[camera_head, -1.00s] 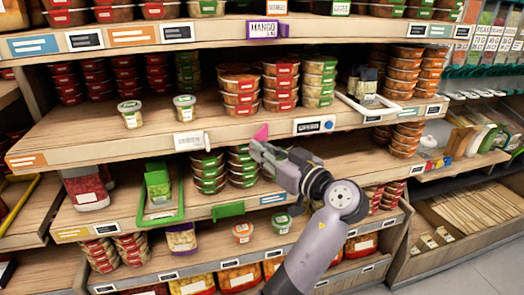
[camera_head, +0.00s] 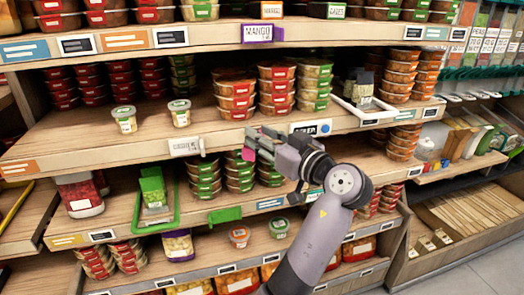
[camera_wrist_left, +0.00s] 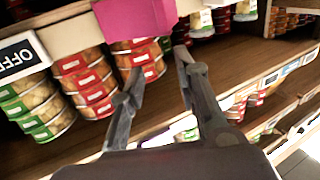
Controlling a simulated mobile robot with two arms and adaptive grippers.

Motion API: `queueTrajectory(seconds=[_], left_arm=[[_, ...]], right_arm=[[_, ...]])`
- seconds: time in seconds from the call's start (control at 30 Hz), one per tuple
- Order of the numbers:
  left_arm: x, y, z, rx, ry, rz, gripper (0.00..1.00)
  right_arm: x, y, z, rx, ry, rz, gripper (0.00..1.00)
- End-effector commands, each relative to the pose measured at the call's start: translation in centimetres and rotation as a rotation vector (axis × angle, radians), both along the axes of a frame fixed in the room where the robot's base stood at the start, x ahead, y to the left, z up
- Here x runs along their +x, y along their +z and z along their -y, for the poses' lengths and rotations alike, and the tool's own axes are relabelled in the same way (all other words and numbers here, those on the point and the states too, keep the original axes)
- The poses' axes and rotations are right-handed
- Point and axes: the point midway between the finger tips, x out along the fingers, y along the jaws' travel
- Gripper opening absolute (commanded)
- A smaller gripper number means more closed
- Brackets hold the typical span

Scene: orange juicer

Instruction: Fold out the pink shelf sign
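The pink shelf sign (camera_head: 247,154) shows as a small pink patch beside my fingertips, just below the middle shelf's front edge; the gripper hides part of it. In the left wrist view the sign (camera_wrist_left: 136,18) is a large magenta panel at the top, beyond the fingertips. My left gripper (camera_head: 256,141) is at the shelf edge, close to the sign. In the left wrist view its two fingers (camera_wrist_left: 160,70) stand apart with nothing held between them. I cannot tell whether a finger touches the sign. My right gripper is not in view.
A green sign (camera_head: 225,215) sticks out below. Stacked tubs (camera_head: 203,176) stand close behind.

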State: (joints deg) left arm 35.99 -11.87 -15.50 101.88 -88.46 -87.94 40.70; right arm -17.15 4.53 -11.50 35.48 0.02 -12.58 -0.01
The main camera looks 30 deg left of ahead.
Motion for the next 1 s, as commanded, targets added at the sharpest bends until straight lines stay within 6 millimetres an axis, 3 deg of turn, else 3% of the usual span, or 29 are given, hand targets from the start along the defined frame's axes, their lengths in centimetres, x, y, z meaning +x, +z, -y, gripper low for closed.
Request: queueTrajectory(seconds=[0.1,0.3,0.73,0.87,0.97,1.0], left_arm=[[-0.1,2.5,0.0,-0.003,0.001,0.005,0.28],[-0.1,5.2,0.0,-0.003,0.003,0.001,0.28],[-0.1,5.8,0.0,-0.003,0.003,-0.004,0.24],[2.0,4.2,0.2,0.013,-0.062,-0.080,0.15],[5.6,-0.2,0.9,0.026,-0.198,-0.219,0.09],[7.0,-2.6,1.3,0.023,-0.265,-0.280,0.06]], right_arm=[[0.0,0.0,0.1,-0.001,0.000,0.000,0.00],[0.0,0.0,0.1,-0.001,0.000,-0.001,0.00],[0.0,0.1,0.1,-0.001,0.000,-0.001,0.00],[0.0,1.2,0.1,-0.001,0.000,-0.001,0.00],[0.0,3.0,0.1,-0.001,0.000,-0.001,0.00],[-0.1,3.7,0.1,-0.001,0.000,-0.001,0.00]])
